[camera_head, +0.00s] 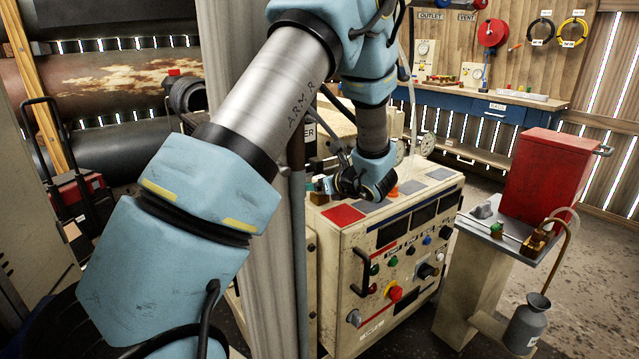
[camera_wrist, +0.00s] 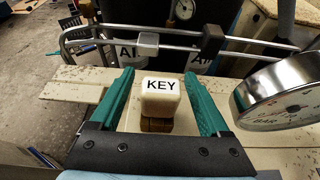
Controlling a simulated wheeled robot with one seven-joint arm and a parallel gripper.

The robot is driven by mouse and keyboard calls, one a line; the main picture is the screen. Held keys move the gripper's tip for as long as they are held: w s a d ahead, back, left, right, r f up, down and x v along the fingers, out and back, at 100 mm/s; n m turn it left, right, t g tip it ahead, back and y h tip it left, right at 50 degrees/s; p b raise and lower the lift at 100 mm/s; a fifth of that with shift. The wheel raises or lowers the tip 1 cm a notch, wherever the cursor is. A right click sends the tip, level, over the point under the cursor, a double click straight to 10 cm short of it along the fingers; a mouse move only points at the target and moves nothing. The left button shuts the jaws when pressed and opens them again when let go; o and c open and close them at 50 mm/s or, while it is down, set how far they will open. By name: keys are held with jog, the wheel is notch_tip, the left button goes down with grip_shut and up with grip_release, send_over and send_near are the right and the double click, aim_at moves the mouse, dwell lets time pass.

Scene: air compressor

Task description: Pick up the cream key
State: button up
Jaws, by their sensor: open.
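The cream key (camera_wrist: 160,95) is a small cream block with the word KEY on its face. In the wrist view it stands on a small brown wooden base, between the two green fingers of my gripper (camera_wrist: 160,100). The fingers are apart, with a gap on each side of the key. In the head view my gripper (camera_head: 325,186) is above the left back part of the cream machine's top (camera_head: 400,200). The key cannot be told clearly there, as my arm covers much of that area.
A round pressure gauge (camera_wrist: 285,95) is close to the right finger in the wrist view. A metal rail (camera_wrist: 180,42) runs behind the key. Coloured squares, including a red one (camera_head: 343,216), lie on the machine top. A red box (camera_head: 550,180) stands at the right.

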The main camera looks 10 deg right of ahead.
jog(key=shift+w+a+f, duration=0.2)
jog(key=shift+w, duration=0.2)
grip_shut()
dwell(0.4)
